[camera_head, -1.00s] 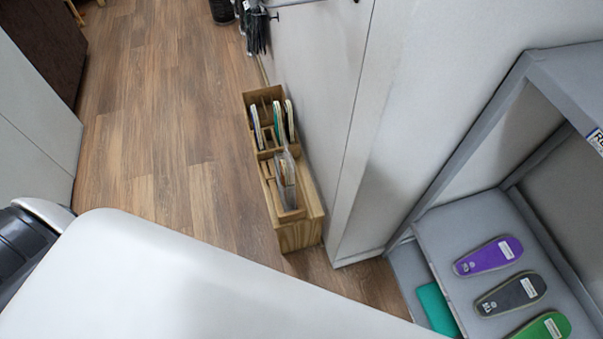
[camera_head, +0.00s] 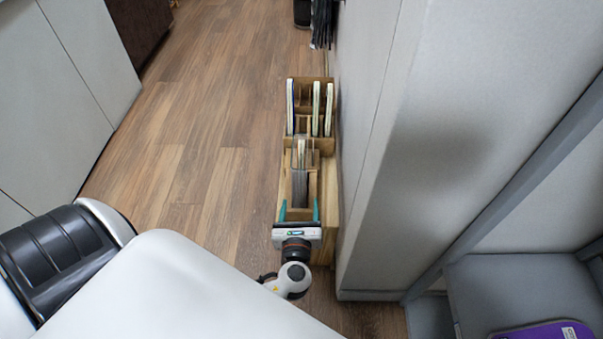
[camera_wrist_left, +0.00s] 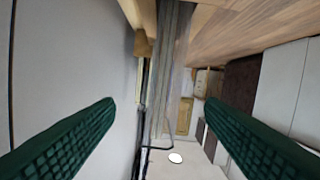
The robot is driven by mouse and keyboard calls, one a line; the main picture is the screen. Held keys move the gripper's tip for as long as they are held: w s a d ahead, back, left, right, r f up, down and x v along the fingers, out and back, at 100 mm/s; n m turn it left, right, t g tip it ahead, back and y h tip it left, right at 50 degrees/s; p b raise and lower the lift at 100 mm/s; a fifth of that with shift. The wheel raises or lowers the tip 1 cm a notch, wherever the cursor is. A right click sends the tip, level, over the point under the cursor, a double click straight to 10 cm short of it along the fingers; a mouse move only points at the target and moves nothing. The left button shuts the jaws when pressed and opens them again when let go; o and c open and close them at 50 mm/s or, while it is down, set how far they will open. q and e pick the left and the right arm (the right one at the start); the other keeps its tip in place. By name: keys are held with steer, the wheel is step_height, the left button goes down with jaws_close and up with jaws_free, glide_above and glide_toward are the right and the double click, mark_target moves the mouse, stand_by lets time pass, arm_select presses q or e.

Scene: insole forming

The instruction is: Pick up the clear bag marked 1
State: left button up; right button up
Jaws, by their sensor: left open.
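A clear bag (camera_head: 299,186) stands upright in the near section of a wooden rack (camera_head: 329,190) on the floor. No number on it can be read. In the left wrist view the clear bag (camera_wrist_left: 168,75) shows as a thin, see-through sheet, nearly edge-on, between my fingers. My left gripper (camera_head: 299,208) is open at the near end of the rack, its teal fingers apart on either side of the bag's line. In the wrist view the left gripper (camera_wrist_left: 160,103) holds nothing. My right gripper is not in view.
Several upright insoles or bags (camera_head: 316,105) stand in the rack's far section. A grey wall panel (camera_head: 370,150) runs close along the rack's right side. The wooden floor (camera_head: 215,150) to the left is clear. A grey shelf with a purple insole (camera_head: 545,331) is at lower right.

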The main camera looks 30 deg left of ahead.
mark_target(300, 162)
arm_select(q)
steer(key=shift+m+t+y, duration=0.5)
steer(key=shift+m+y, duration=0.2)
steer(key=w+a+r, duration=0.1)
steer(key=w, duration=0.1)
steer(key=w+a+r+b, duration=0.1)
steer(key=w, duration=0.1)
steer(key=w+a+r, duration=0.1)
steer(key=shift+w+a+r, duration=0.35)
steer(key=shift+w, duration=0.05)
steer(key=b+x, duration=0.1)
steer(key=x, duration=0.3)
steer(key=shift+w+a+r, duration=0.1)
steer(key=shift+w+a, duration=0.15)
steer(key=shift+a, duration=0.1)
steer(key=shift+w+a, duration=0.25)
steer(key=shift+w, duration=0.15)
steer(key=c, duration=1.3)
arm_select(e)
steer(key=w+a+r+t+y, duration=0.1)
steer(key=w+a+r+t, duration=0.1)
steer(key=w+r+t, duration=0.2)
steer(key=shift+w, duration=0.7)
arm_select(q)
steer(key=shift+r, duration=0.1)
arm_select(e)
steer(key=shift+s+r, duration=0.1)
